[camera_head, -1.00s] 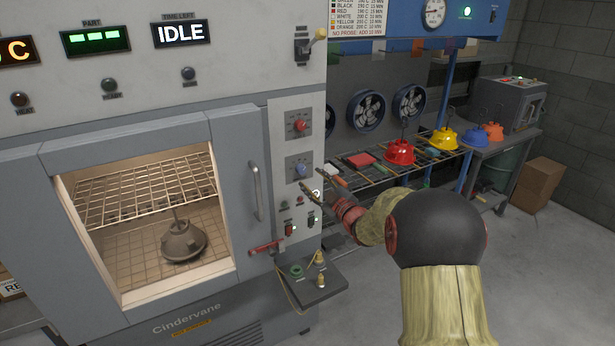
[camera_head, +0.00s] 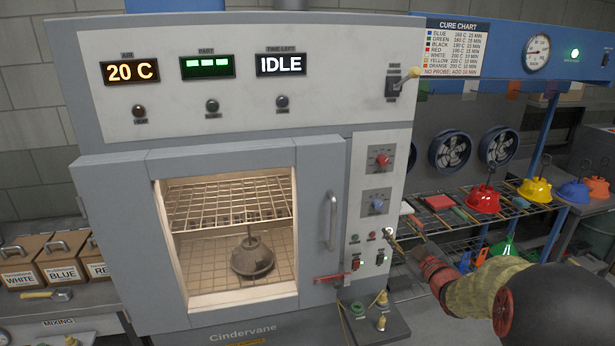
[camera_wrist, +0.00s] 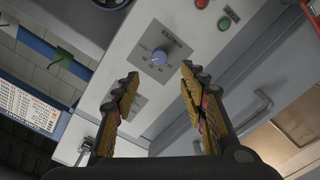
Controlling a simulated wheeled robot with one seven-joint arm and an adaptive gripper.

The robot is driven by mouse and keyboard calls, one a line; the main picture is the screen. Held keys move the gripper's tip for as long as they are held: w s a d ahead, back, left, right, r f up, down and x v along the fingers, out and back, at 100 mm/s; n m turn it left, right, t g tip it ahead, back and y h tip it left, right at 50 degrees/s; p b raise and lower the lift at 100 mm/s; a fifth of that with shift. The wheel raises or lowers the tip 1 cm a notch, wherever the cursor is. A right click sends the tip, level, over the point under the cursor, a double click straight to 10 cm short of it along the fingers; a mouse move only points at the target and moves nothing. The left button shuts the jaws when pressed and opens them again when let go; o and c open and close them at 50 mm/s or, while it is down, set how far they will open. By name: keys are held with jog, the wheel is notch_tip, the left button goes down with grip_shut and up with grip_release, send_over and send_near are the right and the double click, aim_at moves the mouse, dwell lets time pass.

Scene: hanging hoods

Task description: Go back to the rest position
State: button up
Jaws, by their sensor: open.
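My gripper (camera_head: 399,242) is in front of the oven's right control panel, beside its lower buttons. In the wrist view my gripper (camera_wrist: 157,95) is open, with nothing between its two yellow-and-black fingers. The grey oven (camera_head: 240,150) reads 20 C and IDLE. A grey hood (camera_head: 252,257) rests inside on the lower rack, seen through the door's window opening.
A small shelf (camera_head: 375,325) with plugs juts out below the panel. A rack at right holds a red hood (camera_head: 484,199) and a yellow hood (camera_head: 536,190). Labelled boxes (camera_head: 62,257) stand on the left bench. A lever (camera_head: 401,82) sticks out at the oven's upper right.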

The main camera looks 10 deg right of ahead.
jog(key=s+d+f+m+g+h, duration=0.2)
jog(key=s+d+f+m+g, duration=0.15)
jog(key=f, duration=0.35)
jog(key=s+d+f+m+g+h, duration=0.2)
jog(key=s+d+f+m+g, duration=0.15)
jog(key=f, duration=0.25)
jog(key=s+a+m+g, duration=0.1)
jog(key=s+a+g, duration=0.15)
jog(key=s, duration=0.55)
jog(key=s+a+r+m+g+y, duration=0.15)
jog(key=s+a+r, duration=0.25)
jog(key=s+a, duration=0.8)
jog(key=s+a+r+m+g+y, duration=0.1)
jog(key=s+a+r+g, duration=0.3)
jog(key=s+a, duration=0.75)
jog(key=a+r+n+t, duration=0.2)
jog(key=a+r, duration=0.3)
jog(key=shift+s+r+t+y, duration=0.2)
jog(key=shift+r+t+y, duration=0.1)
jog(key=shift+y, duration=0.15)
jog(key=shift+d, duration=0.1)
